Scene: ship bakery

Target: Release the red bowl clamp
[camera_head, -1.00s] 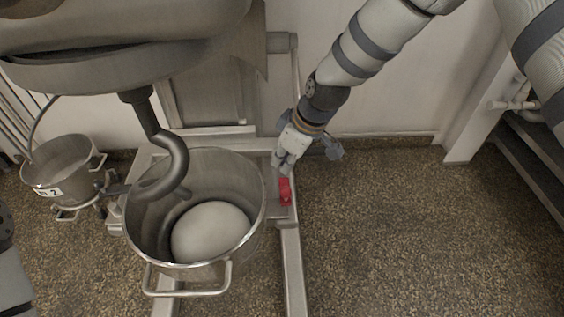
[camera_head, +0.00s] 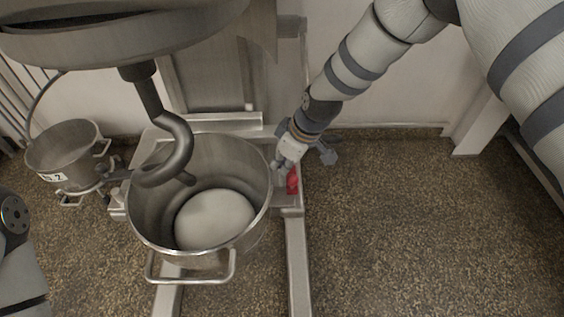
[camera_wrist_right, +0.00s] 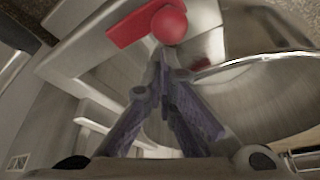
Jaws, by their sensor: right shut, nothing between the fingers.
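The red bowl clamp (camera_head: 292,181) sits on the mixer frame just right of the steel mixing bowl (camera_head: 150,226). In the right wrist view the clamp (camera_wrist_right: 168,25) shows as a red lever with a round knob. My right gripper (camera_head: 280,167) is shut and empty at the clamp's upper left. In the right wrist view its closed fingertips (camera_wrist_right: 161,56) are just below the knob; whether they touch it I cannot tell. The bowl holds a pale ball of dough (camera_head: 215,219). My left gripper is out of view; only part of my left arm shows at the left edge.
The mixer's dough hook (camera_head: 178,160) hangs down into the bowl. A second steel bowl (camera_head: 62,150) stands on the left. The mixer's frame leg (camera_head: 297,265) runs forward along the floor. The speckled floor (camera_head: 400,220) on the right is clear.

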